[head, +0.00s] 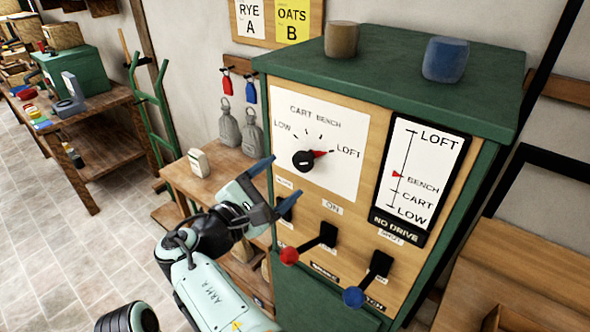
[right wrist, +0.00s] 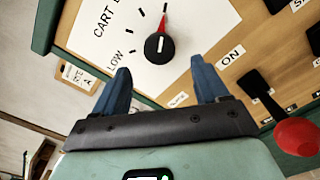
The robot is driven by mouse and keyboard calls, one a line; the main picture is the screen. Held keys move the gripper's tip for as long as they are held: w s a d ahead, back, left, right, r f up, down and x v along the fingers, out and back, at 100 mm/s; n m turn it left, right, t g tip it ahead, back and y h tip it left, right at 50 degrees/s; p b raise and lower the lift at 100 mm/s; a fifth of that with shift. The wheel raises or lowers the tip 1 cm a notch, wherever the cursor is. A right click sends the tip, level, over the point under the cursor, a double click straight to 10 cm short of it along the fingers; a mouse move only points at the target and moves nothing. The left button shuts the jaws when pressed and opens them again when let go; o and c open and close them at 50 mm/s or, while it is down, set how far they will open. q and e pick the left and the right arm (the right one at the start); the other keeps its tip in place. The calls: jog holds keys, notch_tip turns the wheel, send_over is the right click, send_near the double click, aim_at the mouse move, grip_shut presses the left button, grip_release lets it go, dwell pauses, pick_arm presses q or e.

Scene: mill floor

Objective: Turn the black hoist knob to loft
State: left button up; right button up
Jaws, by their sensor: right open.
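The black hoist knob (head: 303,160) sits on a white dial plate on the front of a green cabinet. Its red pointer is turned right, toward the LOFT label (head: 348,151). In the right wrist view the knob (right wrist: 158,47) lies ahead, between the fingertips and beyond them. My right gripper (head: 284,182) is open and empty, just below and left of the knob, apart from it. Its two blue fingers also show in the right wrist view (right wrist: 158,68). My left gripper is out of view.
A level gauge (head: 424,180) beside the dial has its red arrow at BENCH and reads NO DRIVE below. A red-ball lever (head: 289,256) and a blue-ball lever (head: 354,297) jut out below. Two small blocks stand on the cabinet top (head: 390,75). A wooden bench (head: 205,181) is left.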

jog(key=v, duration=0.5)
jog(key=shift+s+a, duration=0.25)
jog(key=shift+s, duration=0.05)
